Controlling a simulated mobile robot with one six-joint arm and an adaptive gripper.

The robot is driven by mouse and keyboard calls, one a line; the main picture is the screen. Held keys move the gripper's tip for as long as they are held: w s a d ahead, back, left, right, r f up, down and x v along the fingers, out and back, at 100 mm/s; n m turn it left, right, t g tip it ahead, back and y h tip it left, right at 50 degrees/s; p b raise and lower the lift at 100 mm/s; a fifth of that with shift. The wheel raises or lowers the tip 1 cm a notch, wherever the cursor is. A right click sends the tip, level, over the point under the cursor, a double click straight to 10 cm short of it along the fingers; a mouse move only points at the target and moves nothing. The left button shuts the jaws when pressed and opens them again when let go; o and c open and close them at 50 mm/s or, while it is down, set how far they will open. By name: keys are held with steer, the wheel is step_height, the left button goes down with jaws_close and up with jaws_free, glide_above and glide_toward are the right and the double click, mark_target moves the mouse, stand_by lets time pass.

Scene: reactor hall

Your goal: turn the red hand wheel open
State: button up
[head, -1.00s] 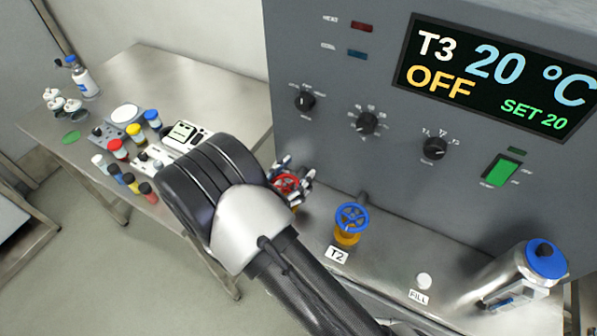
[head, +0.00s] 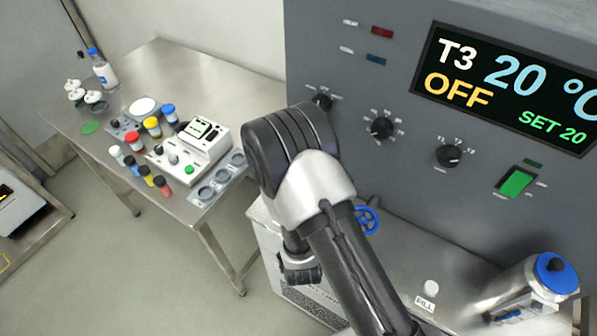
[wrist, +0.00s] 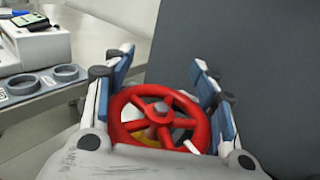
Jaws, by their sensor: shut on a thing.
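The red hand wheel (wrist: 158,113) fills the middle of the wrist view, with a bit of yellow body under it. My gripper (wrist: 162,85) has its fingers on either side of the wheel's rim and is shut on it. In the head view my arm hides the red wheel and the gripper. A blue hand wheel (head: 368,221) shows partly behind my arm, on the metal ledge.
The grey panel (head: 400,75) with knobs, a green switch and a display reading T3, 20 °C, OFF stands behind. A blue-capped canister (head: 545,285) is at the right. A side table (head: 165,65) holds jars, bottles and a white instrument.

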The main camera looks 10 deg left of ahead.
steer(key=shift+a+n+y, duration=0.1)
steer(key=shift+n+y, duration=0.2)
steer(key=shift+y, duration=0.1)
steer(key=o, duration=1.2)
steer(key=shift+c, duration=0.2)
steer(key=v, duration=0.6)
steer(key=shift+s, duration=0.4)
steer(key=shift+s+d+r, duration=0.1)
steer(key=shift+s+d, duration=0.2)
steer(key=shift+s, duration=0.05)
steer(key=shift+o, duration=0.5)
